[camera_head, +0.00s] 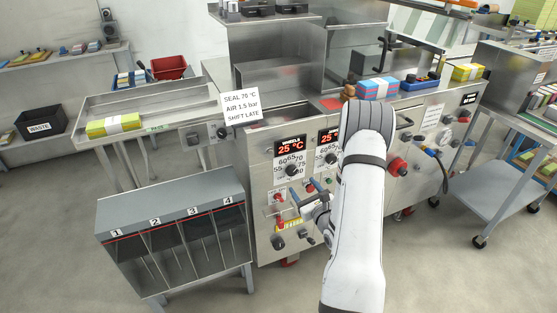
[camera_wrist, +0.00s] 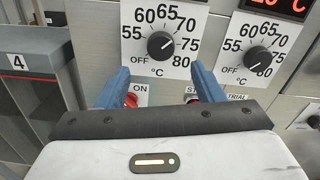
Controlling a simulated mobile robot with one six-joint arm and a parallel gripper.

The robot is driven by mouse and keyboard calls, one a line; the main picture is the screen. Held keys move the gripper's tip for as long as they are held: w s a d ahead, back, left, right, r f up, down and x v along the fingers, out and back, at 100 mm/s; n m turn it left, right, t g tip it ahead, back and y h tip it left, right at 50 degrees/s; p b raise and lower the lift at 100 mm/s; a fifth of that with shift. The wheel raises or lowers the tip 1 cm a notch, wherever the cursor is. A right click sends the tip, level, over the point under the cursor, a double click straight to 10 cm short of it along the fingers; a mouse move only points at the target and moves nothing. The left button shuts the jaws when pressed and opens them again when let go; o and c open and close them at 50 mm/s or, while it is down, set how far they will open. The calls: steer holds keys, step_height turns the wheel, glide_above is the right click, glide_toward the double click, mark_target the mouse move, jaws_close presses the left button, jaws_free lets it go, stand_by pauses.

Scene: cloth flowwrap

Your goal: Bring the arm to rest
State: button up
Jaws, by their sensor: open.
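My gripper (camera_wrist: 160,92) shows in the wrist view with its two blue fingers apart and nothing between them. The fingers point at the steel machine's front panel, just below a black temperature dial (camera_wrist: 160,45) marked 55 to 80 and OFF. A red button (camera_wrist: 131,100) shows beside the left finger. A second dial (camera_wrist: 257,59) is to the right. In the head view my gripper (camera_head: 309,190) is in front of the panel, left of my white arm, which hides part of the machine. Whether the fingers touch the panel cannot be told.
A grey rack (camera_head: 170,205) with slots numbered 1 to 4 stands left of my gripper. A sign (camera_head: 241,105) reads SEAL 70 °C, AIR 1.5 bar, SHIFT LATE. Two red displays read 25 °C. A wheeled cart (camera_head: 492,190) stands at right. The floor at lower right is clear.

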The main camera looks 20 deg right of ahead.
steer(key=s+a+r+n+g+h+p, duration=0.1)
steer(key=a+r+n+g, duration=0.3)
steer(key=r+n, duration=0.35)
steer(key=s+a+r+n+g+h+p, duration=0.1)
steer(key=a+r+n+g+p, duration=0.2)
steer(key=r+n, duration=0.5)
steer(key=s+a+r+n+g, duration=0.2)
steer(key=s+a+r+n, duration=0.1)
steer(key=s+n, duration=0.3)
steer(key=s+a+r+n+g+y, duration=0.1)
steer(key=s+a+r+n+g, duration=0.2)
steer(key=s, duration=0.8)
steer(key=s+a+r+n+g, duration=0.3)
steer(key=s+a+n, duration=0.4)
steer(key=s+n, duration=0.1)
steer(key=shift+s+r+n+p, duration=0.2)
steer(key=shift+r+n+p, duration=0.05)
steer(key=shift+n+p, duration=0.1)
